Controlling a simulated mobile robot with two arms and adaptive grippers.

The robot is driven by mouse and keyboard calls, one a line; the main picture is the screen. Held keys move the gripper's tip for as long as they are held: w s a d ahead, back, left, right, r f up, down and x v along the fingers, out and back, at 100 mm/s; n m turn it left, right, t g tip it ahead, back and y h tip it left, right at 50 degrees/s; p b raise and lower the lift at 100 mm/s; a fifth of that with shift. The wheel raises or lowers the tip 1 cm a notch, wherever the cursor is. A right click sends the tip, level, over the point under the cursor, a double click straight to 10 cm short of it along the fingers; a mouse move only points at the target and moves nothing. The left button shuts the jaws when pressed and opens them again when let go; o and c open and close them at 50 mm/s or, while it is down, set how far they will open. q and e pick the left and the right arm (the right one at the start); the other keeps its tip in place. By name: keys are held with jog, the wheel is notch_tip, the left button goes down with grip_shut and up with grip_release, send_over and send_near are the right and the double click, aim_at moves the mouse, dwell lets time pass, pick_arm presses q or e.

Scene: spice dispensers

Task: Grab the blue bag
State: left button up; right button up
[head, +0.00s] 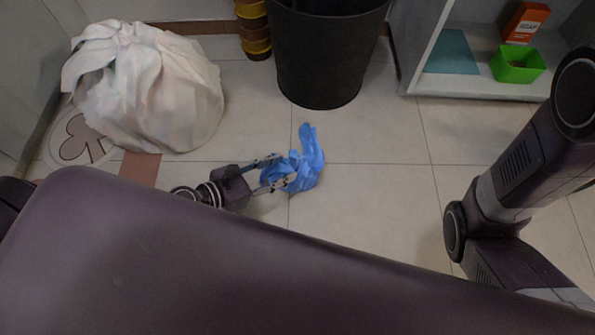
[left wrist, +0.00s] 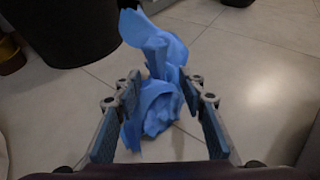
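The blue bag (head: 307,160) is a small crumpled bag on the tiled floor, in front of the dark bin. My left gripper (head: 283,171) reaches it from the left, with its two fingers on either side of the bag's near part. In the left wrist view the bag (left wrist: 157,85) stands between the open fingers (left wrist: 160,100), its upper end reaching out beyond the tips. The fingers are spread apart; the bag's edges come close to both, and I cannot tell whether they touch. My right gripper is out of view; only my right arm shows.
A dark bin (head: 327,50) stands behind the blue bag. A large white tied bag (head: 150,90) sits at the left. A white shelf (head: 480,86) at the right holds a green container (head: 518,66) and an orange box (head: 526,22). Floor right of the blue bag is clear.

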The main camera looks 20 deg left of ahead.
aim_at(290, 163)
pick_arm(q)
jog(key=x, duration=0.2)
jog(key=b+x, duration=0.1)
jog(key=x, duration=0.1)
jog(key=shift+w+a, duration=0.1)
jog(key=shift+w, duration=0.3)
jog(key=shift+w+d+f, duration=0.15)
jog(key=shift+w+d, duration=0.1)
jog(key=shift+d, duration=0.05)
grip_shut()
